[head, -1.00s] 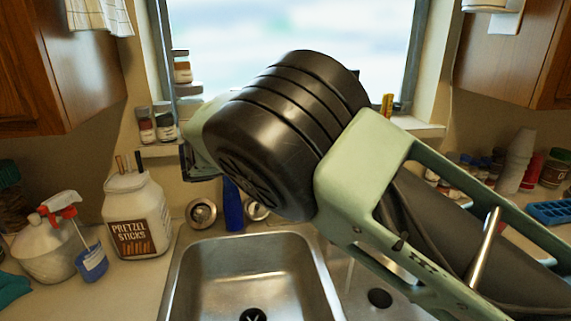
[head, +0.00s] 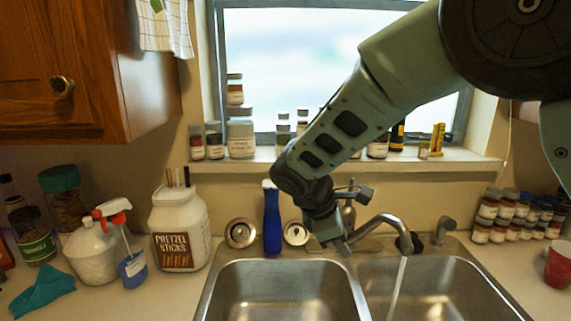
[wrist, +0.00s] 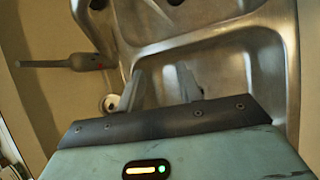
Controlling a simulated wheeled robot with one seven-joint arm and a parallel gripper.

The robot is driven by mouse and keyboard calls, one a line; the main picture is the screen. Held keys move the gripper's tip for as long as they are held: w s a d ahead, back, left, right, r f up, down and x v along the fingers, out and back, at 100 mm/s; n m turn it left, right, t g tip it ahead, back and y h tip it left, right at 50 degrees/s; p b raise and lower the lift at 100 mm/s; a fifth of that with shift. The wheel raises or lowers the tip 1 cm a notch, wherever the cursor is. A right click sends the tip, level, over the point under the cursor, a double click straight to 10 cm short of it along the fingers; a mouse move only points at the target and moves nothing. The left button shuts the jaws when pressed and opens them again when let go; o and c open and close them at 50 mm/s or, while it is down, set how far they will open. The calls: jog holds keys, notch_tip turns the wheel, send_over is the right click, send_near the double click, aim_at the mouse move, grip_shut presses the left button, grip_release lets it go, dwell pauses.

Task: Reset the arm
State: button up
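My arm reaches down from the upper right in the head view, bent, with its forearm slanting toward the sink. My gripper (head: 342,250) hangs at its end in front of the faucet, above the back of the divider between the two basins. In the wrist view my gripper (wrist: 160,88) shows two fingers apart with a gap between them and nothing held. The metal sink (wrist: 265,60) lies beyond the fingers there.
The faucet (head: 378,222) runs a thin stream into the right basin. A blue bottle (head: 272,222) stands left of my gripper. A pretzel jar (head: 180,232), spray bottle (head: 92,252) and teal cloth (head: 42,288) stand left. Spice jars (head: 508,215) are right.

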jog(key=s+d+m+g+y+b, duration=0.2)
jog(key=s+m+y, duration=0.4)
jog(key=s, duration=2.3)
jog(key=m, duration=0.3)
jog(key=shift+f+g, duration=0.3)
jog(key=shift+w+d, duration=0.1)
jog(key=shift+d, duration=0.1)
